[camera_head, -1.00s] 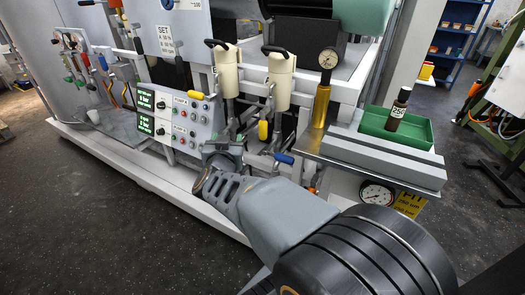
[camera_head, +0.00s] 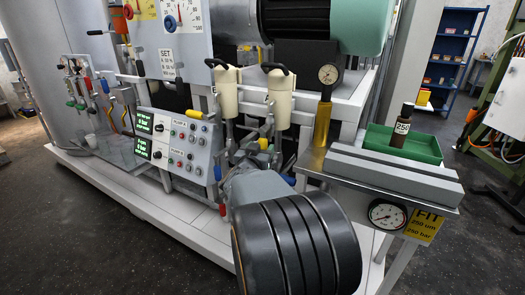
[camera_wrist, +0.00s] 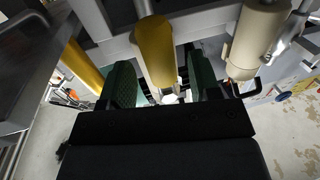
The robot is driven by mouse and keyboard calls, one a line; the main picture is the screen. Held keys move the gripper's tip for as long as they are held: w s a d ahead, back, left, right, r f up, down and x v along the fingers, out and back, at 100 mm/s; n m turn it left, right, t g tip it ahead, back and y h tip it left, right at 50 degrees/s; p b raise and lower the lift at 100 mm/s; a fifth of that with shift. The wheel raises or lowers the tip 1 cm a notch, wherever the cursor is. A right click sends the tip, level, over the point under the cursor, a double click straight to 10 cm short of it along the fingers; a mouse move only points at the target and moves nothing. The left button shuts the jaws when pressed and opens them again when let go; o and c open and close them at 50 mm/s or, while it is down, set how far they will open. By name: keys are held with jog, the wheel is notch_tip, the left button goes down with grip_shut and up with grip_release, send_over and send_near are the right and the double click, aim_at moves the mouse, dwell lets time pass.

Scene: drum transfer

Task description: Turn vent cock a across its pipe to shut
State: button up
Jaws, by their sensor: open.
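A yellow handle (camera_head: 263,144), which I take for vent cock a, stands among the pipes below the two cream cylinders in the head view. No label on it is readable. In the wrist view a large yellow handle (camera_wrist: 155,48) stands between the two dark green fingers of my gripper (camera_wrist: 163,84). The fingers are apart, with a gap on each side of the handle, so it is not gripped. Whether the handle lies along or across its pipe is unclear. In the head view my own arm hides the gripper.
Cream cylinders (camera_head: 228,92) with black levers stand above the pipes. A brass column with a gauge (camera_head: 323,118) is at right, beside a shelf with a green tray (camera_head: 410,146). Blue and red handles sit low near my arm. A control panel (camera_head: 180,140) is at left.

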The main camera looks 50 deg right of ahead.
jog(key=shift+x, duration=1.15)
jog(key=shift+c, duration=0.5)
grip_shut()
